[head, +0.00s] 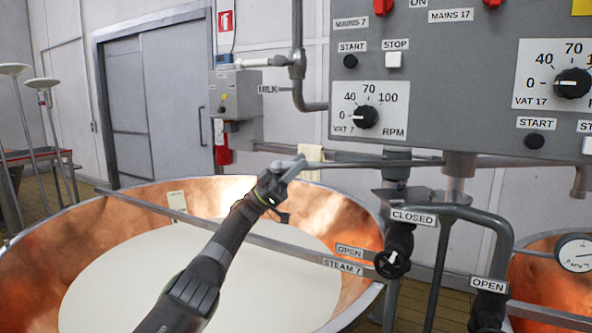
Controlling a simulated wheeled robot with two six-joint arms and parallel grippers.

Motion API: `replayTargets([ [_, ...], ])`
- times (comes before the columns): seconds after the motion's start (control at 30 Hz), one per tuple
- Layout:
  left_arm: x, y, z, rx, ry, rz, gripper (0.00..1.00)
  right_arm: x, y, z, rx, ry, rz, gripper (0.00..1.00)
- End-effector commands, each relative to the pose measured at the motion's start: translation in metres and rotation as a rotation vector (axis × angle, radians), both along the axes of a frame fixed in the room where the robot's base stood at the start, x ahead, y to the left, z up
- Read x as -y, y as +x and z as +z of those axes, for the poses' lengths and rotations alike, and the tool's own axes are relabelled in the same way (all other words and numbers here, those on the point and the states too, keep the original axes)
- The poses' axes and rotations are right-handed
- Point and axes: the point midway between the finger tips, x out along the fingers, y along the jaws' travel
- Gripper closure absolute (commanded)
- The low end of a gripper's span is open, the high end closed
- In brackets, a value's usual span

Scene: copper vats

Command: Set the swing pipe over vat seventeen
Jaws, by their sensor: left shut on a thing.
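My left gripper (286,170) reaches over the left copper vat (45,245) and is shut at the left end of a thin grey bar (370,163). I take this bar to be the swing pipe's handle. It runs right to a vertical post (459,165) under the control box. From the post the swing pipe (520,163) runs right to a down-turned spout (580,182). In the picture the spout hangs above the right copper vat (545,275), only partly in view; whether it is truly over it I cannot tell. The right dial reads VAT 17. My right gripper is out of view.
The left vat holds pale liquid (130,285), with a flat bar (225,238) across it. The grey control box (440,80) hangs above. Valves tagged CLOSED (412,217), OPEN (487,285) and STEAM 7 (342,265) crowd the gap between vats. A gauge (575,252) sits at right.

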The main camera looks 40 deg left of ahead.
Motion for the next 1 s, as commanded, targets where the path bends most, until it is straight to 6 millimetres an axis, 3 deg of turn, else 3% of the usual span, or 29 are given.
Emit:
replayTargets([
  [0.37,0.000,0.001,-0.002,-0.005,0.003,0.000,1.00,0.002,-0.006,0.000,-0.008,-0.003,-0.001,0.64],
  [0.4,0.000,0.001,-0.002,-0.005,0.003,0.000,0.74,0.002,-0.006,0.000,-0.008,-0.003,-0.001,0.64],
  [0.53,0.000,0.001,-0.001,-0.004,0.002,-0.001,0.57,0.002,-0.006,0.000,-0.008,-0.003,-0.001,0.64],
  [0.83,-0.001,0.000,-0.002,-0.002,0.001,-0.002,0.57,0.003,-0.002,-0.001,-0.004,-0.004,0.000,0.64],
  [1.0,-0.011,-0.006,-0.016,-0.004,0.001,0.000,0.57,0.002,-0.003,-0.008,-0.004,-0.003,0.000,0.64],
])
